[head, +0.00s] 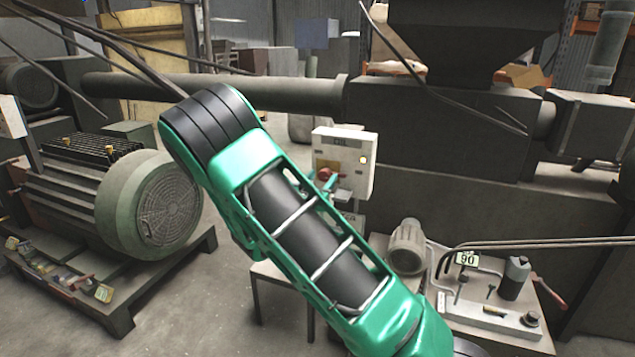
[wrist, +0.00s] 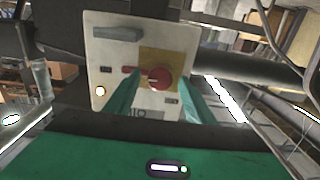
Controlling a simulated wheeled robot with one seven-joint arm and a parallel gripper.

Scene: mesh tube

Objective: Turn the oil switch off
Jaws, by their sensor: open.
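The oil switch is a red rotary knob (wrist: 159,78) on a yellow plate (wrist: 150,56), set on a pale control box (wrist: 103,50). In the wrist view its red handle points left, towards a small dark label. The box also shows in the head view (head: 356,150), with the red knob (head: 324,174) on its lower front, partly behind my arm. My gripper (wrist: 160,82) is open, with one green finger at each side of the knob. I cannot tell whether the fingers touch it.
A small lit lamp (wrist: 100,91) and a grey bar (wrist: 117,33) are on the box face. A large motor (head: 150,205) stands left. A bench with a small motor (head: 407,247), a bottle (head: 514,278) and a "90" sign (head: 467,260) stands at right. Heavy machinery (head: 440,140) is behind.

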